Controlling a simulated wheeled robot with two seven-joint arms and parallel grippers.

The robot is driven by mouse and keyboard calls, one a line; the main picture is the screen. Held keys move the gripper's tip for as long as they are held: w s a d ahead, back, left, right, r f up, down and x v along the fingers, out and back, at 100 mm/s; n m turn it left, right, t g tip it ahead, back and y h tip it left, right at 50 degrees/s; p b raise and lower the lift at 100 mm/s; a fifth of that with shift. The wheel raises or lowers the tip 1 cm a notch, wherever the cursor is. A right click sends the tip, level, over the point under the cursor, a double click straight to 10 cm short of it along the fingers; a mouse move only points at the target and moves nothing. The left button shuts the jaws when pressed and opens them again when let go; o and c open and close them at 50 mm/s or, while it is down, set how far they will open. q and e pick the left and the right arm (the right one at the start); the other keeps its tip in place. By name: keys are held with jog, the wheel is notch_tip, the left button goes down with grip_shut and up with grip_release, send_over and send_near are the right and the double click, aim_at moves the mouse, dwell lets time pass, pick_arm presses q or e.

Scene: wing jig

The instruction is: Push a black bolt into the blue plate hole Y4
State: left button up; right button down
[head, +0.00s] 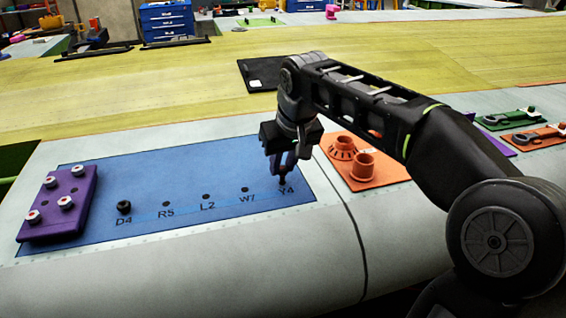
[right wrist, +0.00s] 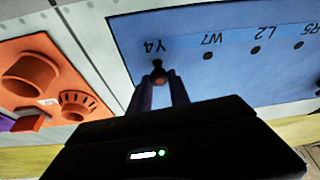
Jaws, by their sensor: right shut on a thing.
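The blue plate (head: 210,222) lies on the pale wing surface with a row of labelled holes: D4, R5, L2, W7 and Y4. My right gripper (head: 283,178) points down at the plate's right end, at Y4. In the right wrist view its fingers (right wrist: 158,84) are shut on a black bolt (right wrist: 158,70), just by the Y4 label. The Y4 hole is hidden under the bolt, and I cannot tell how far the bolt is in. Another black bolt (head: 124,207) stands at D4. Holes R5, L2 and W7 (right wrist: 208,56) look empty. My left gripper is out of view.
A purple block (head: 58,222) with several white-and-red-topped pieces sits on the plate's left end. An orange plate with round orange parts (head: 362,166) lies right of the gripper. Green and orange tool plates (head: 512,119) lie farther right. The yellow-green surface behind is mostly clear.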

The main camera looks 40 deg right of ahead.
jog(key=shift+f+b, duration=0.75)
jog(key=shift+f, duration=0.25)
jog(key=c, duration=1.1)
grip_release()
jog(key=shift+c, duration=0.2)
jog(key=shift+r, duration=0.1)
jog(key=v, duration=0.7)
jog(key=shift+s+r, duration=0.2)
jog(key=shift+r, duration=0.05)
jog(key=shift+r, duration=0.1)
notch_tip(320, 180, up, 7)
jog(key=p, duration=0.6)
jog(key=shift+p, duration=0.35)
